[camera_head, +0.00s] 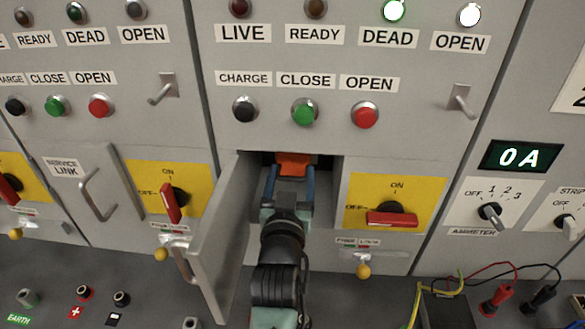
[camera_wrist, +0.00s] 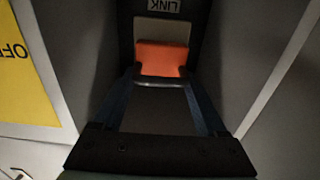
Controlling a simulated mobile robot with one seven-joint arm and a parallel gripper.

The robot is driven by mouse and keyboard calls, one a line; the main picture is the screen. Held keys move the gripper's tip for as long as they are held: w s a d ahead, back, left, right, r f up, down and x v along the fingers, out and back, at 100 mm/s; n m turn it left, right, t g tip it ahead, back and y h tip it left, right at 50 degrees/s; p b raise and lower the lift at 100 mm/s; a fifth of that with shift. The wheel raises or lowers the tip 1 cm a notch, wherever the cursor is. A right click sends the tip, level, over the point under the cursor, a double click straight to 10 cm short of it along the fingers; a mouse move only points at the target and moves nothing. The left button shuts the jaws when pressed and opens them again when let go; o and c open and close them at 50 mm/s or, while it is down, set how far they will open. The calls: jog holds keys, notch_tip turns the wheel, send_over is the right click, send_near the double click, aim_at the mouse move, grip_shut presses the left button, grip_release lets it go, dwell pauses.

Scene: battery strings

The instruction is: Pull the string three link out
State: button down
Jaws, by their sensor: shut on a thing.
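The orange link (camera_head: 294,163) sits inside an open compartment in the middle cabinet. It also shows in the wrist view (camera_wrist: 162,57), with a grey bar along its near edge and a label reading LINK behind it. My gripper (camera_head: 289,174) reaches into the compartment, with its two blue fingers on either side of the link's near end. It is shut on the link. Shadow hides the exact contact at the fingertips and how deep the link is seated.
The grey compartment door (camera_head: 222,240) stands open just left of my arm. A red rotary handle (camera_head: 392,219) on a yellow plate lies level at OFF on the right. The DEAD lamp (camera_head: 393,10) and OPEN lamp (camera_head: 469,14) are lit. The ammeter display (camera_head: 519,157) reads 0 A.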

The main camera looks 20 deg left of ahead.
jog(key=shift+s+d+f, duration=0.1)
jog(key=shift+s, duration=0.25)
jog(key=shift+w+f, duration=0.1)
jog(key=shift+w, duration=0.05)
grip_release()
jog(key=b+v, duration=0.2)
jog(key=v, duration=1.1)
jog(key=shift+r+b, duration=0.2)
jog(key=shift+b, duration=0.1)
